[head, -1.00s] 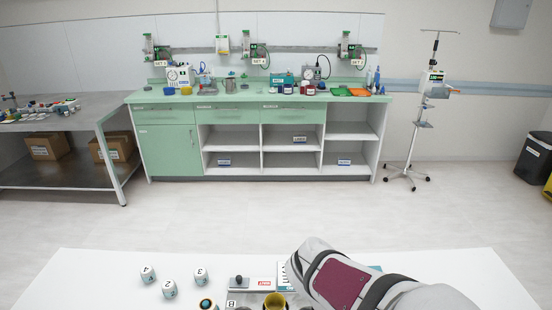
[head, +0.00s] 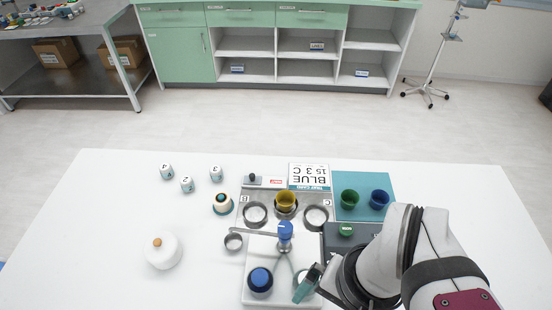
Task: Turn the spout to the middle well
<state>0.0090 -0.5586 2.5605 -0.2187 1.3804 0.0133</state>
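In the head view, a metal panel (head: 242,222) holds a row of wells: a left ring well (head: 255,214), a middle place with a yellow cup (head: 286,201), and a right ring well (head: 316,215). In front stands a white base (head: 257,243) with a blue-topped upright (head: 285,236) and a dark blue knob (head: 260,279). A pale curved tube shows below the upright; I cannot tell clearly which way the spout points. My gripper (head: 308,284), with teal fingers, is at the base's right side. Its opening is too small and partly hidden to judge.
A green cup (head: 349,199) and blue cup (head: 380,199) stand on a teal mat (head: 364,179) at right. A card (head: 309,175) reads BLUE 15 3 C, upside down.

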